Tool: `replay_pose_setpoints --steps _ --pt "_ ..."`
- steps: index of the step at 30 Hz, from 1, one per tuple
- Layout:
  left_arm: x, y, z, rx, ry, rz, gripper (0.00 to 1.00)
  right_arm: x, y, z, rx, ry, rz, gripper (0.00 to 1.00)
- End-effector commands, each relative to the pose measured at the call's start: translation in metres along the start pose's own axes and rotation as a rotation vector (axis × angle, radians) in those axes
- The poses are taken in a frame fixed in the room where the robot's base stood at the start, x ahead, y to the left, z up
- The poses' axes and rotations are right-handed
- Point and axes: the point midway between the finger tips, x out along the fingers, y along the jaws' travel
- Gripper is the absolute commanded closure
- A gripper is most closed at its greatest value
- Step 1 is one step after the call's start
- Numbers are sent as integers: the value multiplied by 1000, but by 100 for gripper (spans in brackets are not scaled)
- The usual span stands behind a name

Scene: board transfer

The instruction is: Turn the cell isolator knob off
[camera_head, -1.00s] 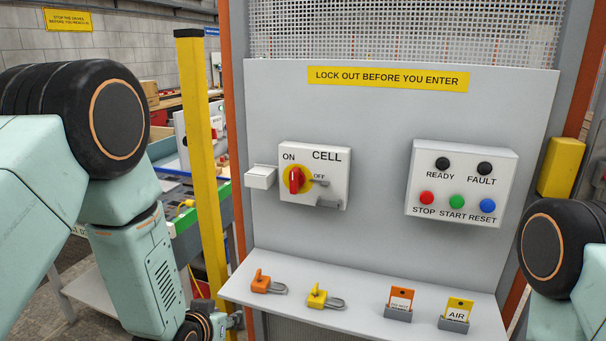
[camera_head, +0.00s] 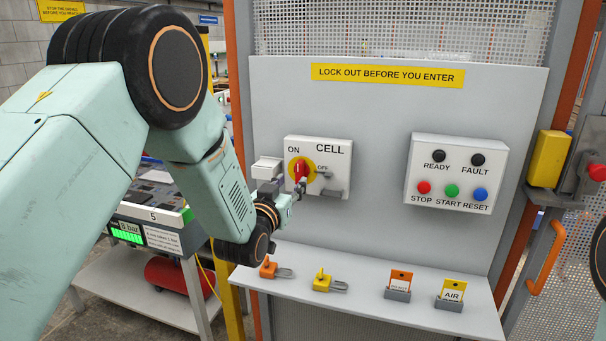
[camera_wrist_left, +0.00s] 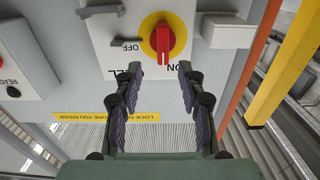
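The red isolator knob (camera_head: 299,168) sits on a yellow disc on the grey CELL box (camera_head: 338,172). Its handle stands upright, towards the ON mark; OFF is to its right. In the left wrist view, which is upside down, the red knob (camera_wrist_left: 163,45) lies just beyond and between the fingertips. My left gripper (camera_head: 302,187) is just below and in front of the knob, partly hidden by its own wrist. The left wrist view shows the left gripper (camera_wrist_left: 159,70) open, fingers apart, with nothing between them. My right gripper is out of view.
A button box (camera_head: 455,175) is to the right on the panel. The shelf below holds an orange padlock (camera_head: 268,268), a yellow padlock (camera_head: 324,282) and two tags in holders (camera_head: 397,294). A grey block (camera_head: 267,168) sticks out left of the CELL box. A yellow post stands behind my left arm.

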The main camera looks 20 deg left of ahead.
Motion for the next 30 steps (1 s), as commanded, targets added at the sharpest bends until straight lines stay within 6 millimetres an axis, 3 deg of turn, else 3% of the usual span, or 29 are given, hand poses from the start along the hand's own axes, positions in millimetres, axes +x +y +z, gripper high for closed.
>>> replay_pose_setpoints --steps 15,30 --pt "60 0 1 0 -3 0 60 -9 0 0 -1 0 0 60" --pt "69 0 1 0 -4 2 61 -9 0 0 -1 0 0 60"
